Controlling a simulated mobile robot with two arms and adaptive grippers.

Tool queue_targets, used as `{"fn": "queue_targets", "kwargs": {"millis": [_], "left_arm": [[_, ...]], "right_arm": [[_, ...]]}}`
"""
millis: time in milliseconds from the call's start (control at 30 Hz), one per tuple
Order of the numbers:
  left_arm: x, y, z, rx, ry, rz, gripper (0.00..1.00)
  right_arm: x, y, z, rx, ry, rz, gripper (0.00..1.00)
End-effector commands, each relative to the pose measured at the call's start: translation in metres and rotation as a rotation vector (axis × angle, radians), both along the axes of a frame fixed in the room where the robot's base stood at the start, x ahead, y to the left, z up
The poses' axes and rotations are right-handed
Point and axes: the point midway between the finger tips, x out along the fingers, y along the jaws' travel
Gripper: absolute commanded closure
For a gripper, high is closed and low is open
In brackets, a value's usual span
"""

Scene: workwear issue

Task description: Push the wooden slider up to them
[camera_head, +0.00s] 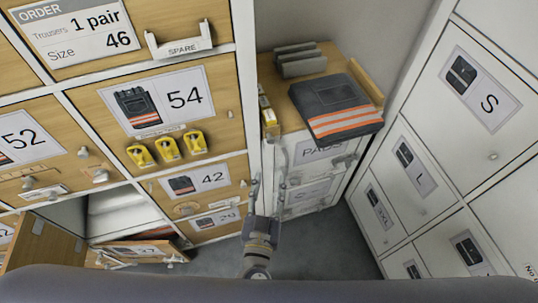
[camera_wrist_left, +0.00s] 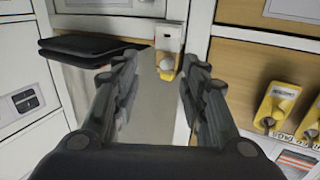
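The wooden slider appears to be the light wooden strip (camera_head: 366,82) standing on the wooden top of the cabinet, in the head view. It runs along the right side of the folded dark trousers (camera_head: 335,103) with orange and pale bands; I cannot tell whether they touch. In the left wrist view a dark folded stack (camera_wrist_left: 85,48) shows at the left, and the strip cannot be made out. My left gripper (camera_head: 268,186) is open and empty, in front of the cabinet and below its top. It also shows in the left wrist view (camera_wrist_left: 158,68). My right gripper is not in view.
Several grey blocks (camera_head: 300,60) stand at the back of the cabinet top. A yellow piece (camera_head: 269,113) is at its left front. Wooden drawers with yellow hooks (camera_head: 167,149) stand left, with one compartment open low down. White lockers (camera_head: 415,170) stand right.

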Motion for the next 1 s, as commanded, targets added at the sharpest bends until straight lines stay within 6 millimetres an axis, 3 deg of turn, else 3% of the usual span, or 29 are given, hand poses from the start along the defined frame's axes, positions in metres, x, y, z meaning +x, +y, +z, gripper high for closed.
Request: {"fn": "queue_targets", "kwargs": {"millis": [67, 200, 433, 700, 1000], "left_arm": [[0.001, 0.002, 0.018, -0.016, -0.023, 0.029, 0.6], [0.008, 0.003, 0.027, -0.022, -0.035, 0.046, 0.6], [0.045, 0.0, 0.028, -0.02, -0.037, 0.045, 0.6], [0.091, -0.004, 0.026, -0.02, -0.034, 0.043, 0.6], [0.11, -0.005, 0.026, -0.021, -0.032, 0.043, 0.6]], "right_arm": [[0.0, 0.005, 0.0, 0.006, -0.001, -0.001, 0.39], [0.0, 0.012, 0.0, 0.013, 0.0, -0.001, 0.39], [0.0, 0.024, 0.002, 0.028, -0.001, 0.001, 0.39], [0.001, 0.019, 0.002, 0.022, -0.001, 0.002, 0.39], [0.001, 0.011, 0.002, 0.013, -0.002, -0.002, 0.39]]}}
